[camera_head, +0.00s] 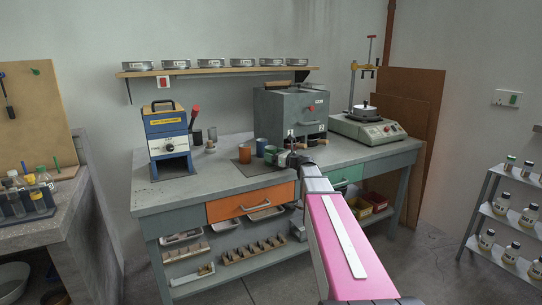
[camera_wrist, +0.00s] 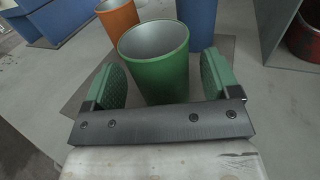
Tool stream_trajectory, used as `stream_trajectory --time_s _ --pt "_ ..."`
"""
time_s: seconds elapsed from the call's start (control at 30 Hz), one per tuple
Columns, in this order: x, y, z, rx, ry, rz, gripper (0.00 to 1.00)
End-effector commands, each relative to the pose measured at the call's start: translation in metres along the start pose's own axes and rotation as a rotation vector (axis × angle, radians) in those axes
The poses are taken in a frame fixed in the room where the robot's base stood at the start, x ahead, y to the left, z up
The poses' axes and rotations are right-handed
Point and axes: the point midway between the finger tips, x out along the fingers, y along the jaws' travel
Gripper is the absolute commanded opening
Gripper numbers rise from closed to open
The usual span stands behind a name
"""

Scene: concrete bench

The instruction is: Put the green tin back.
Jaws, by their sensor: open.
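The green tin (camera_wrist: 158,70) stands upright and open-topped between the fingers of my gripper (camera_wrist: 160,82) in the wrist view. The green pads are on either side of it, and the jaws are open. Its base is hidden behind the gripper's front bar. In the head view the green tin (camera_head: 271,155) is small, at my gripper (camera_head: 284,159) over the bench. An orange tin (camera_wrist: 117,20) stands behind it to the left and a blue tin (camera_wrist: 197,12) behind it to the right. In the head view these are the orange tin (camera_head: 245,154) and blue tin (camera_head: 261,147).
A dark mat (camera_head: 250,168) lies on the bench under the tins. A blue machine (camera_head: 168,135) stands left, a grey oven-like box (camera_head: 290,110) behind, and a turntable machine (camera_head: 367,128) right. The bench's front left top (camera_head: 170,193) is clear.

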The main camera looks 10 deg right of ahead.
Motion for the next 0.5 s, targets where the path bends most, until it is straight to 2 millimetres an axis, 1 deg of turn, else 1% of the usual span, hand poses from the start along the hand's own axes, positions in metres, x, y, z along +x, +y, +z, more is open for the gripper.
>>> stream_trajectory --time_s 0.03,0.3,0.5 --pt "-0.013 0.002 0.000 0.000 0.000 -0.001 0.82" --pt "-0.067 0.002 0.000 0.000 0.000 -0.002 0.82" --pt "-0.092 0.001 0.000 0.000 0.000 -0.001 0.82"
